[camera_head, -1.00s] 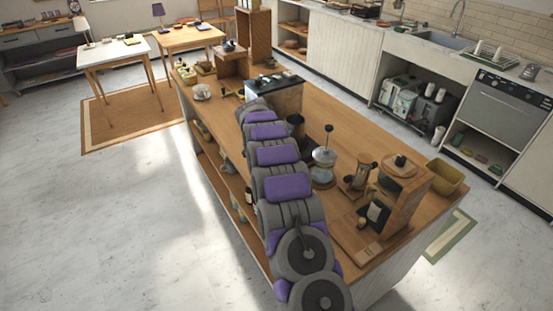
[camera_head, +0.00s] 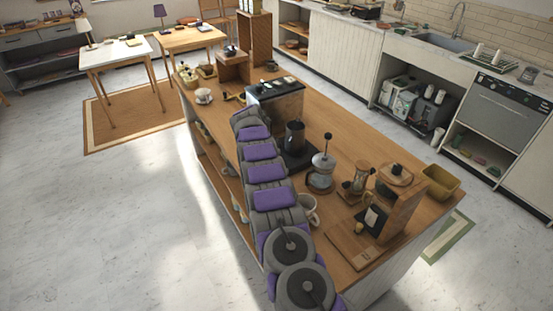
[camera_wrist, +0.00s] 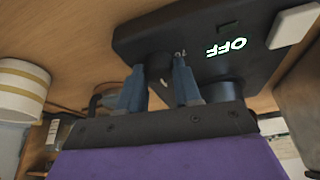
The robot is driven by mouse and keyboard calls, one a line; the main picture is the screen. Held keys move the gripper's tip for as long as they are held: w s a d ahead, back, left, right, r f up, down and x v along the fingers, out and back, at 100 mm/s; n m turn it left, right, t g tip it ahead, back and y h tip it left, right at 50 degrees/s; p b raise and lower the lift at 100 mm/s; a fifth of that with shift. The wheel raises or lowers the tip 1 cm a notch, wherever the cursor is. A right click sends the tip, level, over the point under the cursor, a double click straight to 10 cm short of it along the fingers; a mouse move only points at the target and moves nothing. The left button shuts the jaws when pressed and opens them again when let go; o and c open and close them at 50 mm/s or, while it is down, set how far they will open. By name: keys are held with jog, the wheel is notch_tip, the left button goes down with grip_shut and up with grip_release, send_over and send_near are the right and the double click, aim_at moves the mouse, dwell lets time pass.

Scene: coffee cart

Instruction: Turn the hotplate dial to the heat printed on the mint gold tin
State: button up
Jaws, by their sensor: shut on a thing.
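The hotplate (camera_head: 304,159) is a dark slab on the wooden counter, with a black pitcher (camera_head: 294,136) on it. In the wrist view the hotplate (camera_wrist: 205,25) looks upside down and its display reads OFF. My gripper (camera_wrist: 158,68) has its two blue fingers at the hotplate's edge, either side of a small dark round part (camera_wrist: 158,64) that looks like the dial. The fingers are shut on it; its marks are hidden. My gripper is hidden in the head view. I cannot pick out the mint gold tin or any heat printed on it.
A French press (camera_head: 322,172), a cream mug (camera_head: 309,208), a wooden grinder (camera_head: 393,207) and a yellow bin (camera_head: 441,182) crowd the counter. The floor at left is clear.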

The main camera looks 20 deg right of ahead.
jog(key=shift+w+a+r+m+p, duration=0.15)
jog(key=shift+m+p, duration=0.45)
jog(key=shift+p, duration=0.8)
jog(key=o, duration=1)
jog(key=shift+w, duration=0.1)
jog(key=shift+o, duration=0.2)
jog(key=shift+s+f+b, duration=0.2)
jog(key=shift+b, duration=0.45)
jog(key=shift+n, duration=0.3)
